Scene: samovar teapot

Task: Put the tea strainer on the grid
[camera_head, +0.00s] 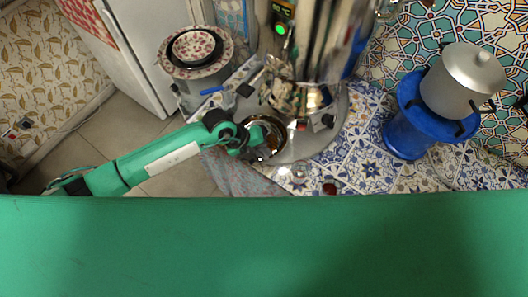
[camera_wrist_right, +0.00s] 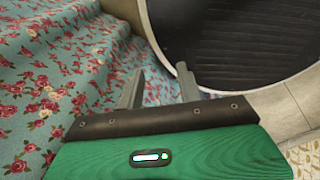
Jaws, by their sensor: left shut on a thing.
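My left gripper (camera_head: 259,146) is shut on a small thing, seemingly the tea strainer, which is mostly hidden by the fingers. It is over a round dark, metal-rimmed area (camera_head: 272,125) at the foot of the shiny samovar (camera_head: 322,45). This round area looks like the grid, but its details are too small to tell. I cannot tell whether the held thing touches it. My right gripper (camera_wrist_right: 158,86) is open and empty in the right wrist view, beside flowered cloth. It is not in the head view.
A blue stand (camera_head: 405,132) with a silver pot (camera_head: 463,80) is to the right on the patterned tiles. Small glass items (camera_head: 300,172) stand near the counter's front. A stacked bowl (camera_head: 196,46) is at the left. A dark round opening (camera_wrist_right: 235,40) is near my right gripper.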

